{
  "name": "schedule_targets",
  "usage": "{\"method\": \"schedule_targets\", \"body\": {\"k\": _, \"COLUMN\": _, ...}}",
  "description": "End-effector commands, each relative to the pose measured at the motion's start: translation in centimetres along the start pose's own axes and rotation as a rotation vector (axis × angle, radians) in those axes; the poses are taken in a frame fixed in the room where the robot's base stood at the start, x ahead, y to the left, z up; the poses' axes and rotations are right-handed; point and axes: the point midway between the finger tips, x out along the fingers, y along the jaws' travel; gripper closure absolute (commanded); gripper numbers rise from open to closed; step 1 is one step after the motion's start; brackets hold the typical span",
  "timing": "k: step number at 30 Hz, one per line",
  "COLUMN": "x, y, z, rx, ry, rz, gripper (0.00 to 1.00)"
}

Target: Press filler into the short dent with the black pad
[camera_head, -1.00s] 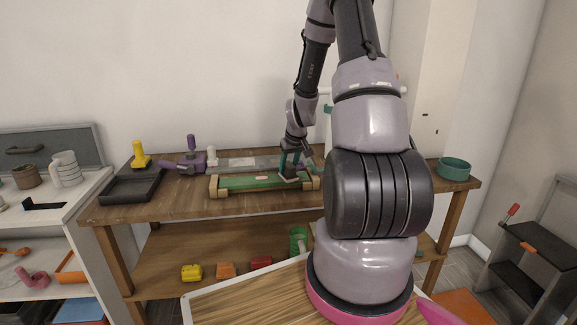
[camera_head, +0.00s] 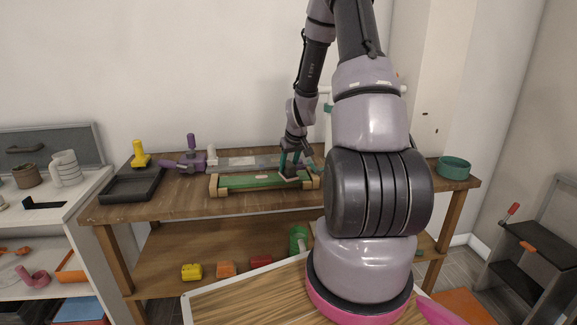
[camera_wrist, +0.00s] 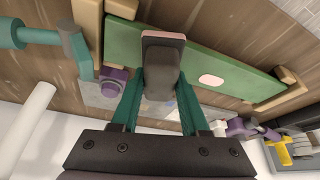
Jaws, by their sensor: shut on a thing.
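My gripper (camera_wrist: 163,105) has teal fingers and is shut on the black pad (camera_wrist: 162,75). The pad is over the green panel (camera_wrist: 130,45), and a thin pinkish edge shows at its far end. Whether it touches the panel I cannot tell. A pale pink oval patch (camera_wrist: 211,80) lies on the panel beside the pad; I cannot tell if it is filler or a dent. In the head view, my gripper (camera_head: 291,162) and the pad are at the right part of the panel (camera_head: 235,182). The surface under the pad is hidden.
Wooden end blocks (camera_head: 213,186) hold the panel on the wooden bench (camera_head: 150,207). A purple clamp-like tool (camera_head: 191,160), a black tray (camera_head: 128,187) with a yellow-handled tool (camera_head: 140,155), and a teal ring-shaped dish (camera_head: 454,168) stand around. The bench front left is clear.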

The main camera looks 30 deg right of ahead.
Motion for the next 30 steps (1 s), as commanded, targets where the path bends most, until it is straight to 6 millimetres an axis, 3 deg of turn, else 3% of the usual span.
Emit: {"method": "schedule_targets", "body": {"k": 30, "x": -6.4, "y": 0.0, "z": -2.6, "rx": 0.0, "ry": -0.001, "rz": 0.0, "gripper": 1.0}}
